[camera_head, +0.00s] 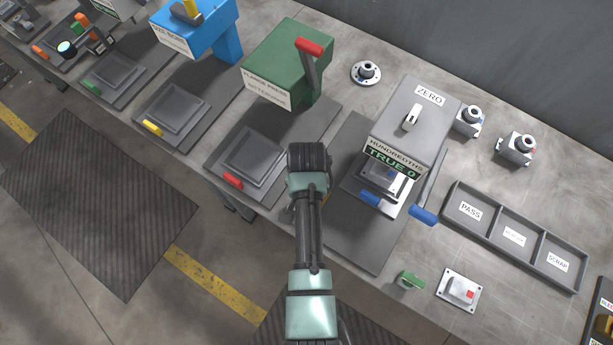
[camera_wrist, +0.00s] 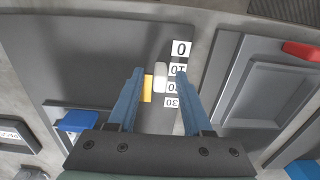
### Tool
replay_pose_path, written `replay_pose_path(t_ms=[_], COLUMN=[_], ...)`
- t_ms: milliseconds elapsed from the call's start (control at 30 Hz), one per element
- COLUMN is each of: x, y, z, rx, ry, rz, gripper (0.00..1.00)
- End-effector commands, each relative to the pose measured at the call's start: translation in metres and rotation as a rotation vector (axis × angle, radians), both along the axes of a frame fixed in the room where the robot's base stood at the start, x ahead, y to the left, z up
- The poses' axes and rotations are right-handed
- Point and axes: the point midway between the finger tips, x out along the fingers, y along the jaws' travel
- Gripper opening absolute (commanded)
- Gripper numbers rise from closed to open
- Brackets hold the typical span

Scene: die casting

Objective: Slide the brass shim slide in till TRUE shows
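The press-like gauge (camera_head: 413,122) has a ZERO label on top and a lit display (camera_head: 392,158) reading TRUE 0 under the word HUNDREDTHS. In the wrist view, a small brass-yellow piece (camera_wrist: 148,88), apparently the shim slide, shows beside a pale rounded block (camera_wrist: 160,76). A row of labels (camera_wrist: 179,74), with 0 at one end and 30 at the other, runs beside them. My gripper (camera_head: 308,162) is left of the gauge in the head view. In the wrist view its blue fingers (camera_wrist: 161,78) stand apart, with the pale block between them; contact cannot be told.
The gauge has blue handles (camera_head: 422,215). A green press (camera_head: 287,62) with a red lever stands to the left. A sorting tray (camera_head: 487,232) marked PASS and SCRAP lies right.

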Motion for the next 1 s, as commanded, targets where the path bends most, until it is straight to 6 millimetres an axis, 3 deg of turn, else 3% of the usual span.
replay_pose_path(t_ms=[167,333,700,1000], x=[0.000,0.001,0.002,0.001], y=[0.000,0.000,0.000,0.000], z=[0.001,0.015,0.093,0.127], rx=[0.000,0.000,-0.001,0.000], ry=[-0.001,-0.004,-0.006,-0.001], rz=[0.000,0.000,0.001,0.000], gripper=[0.50,0.50,0.50,0.50])
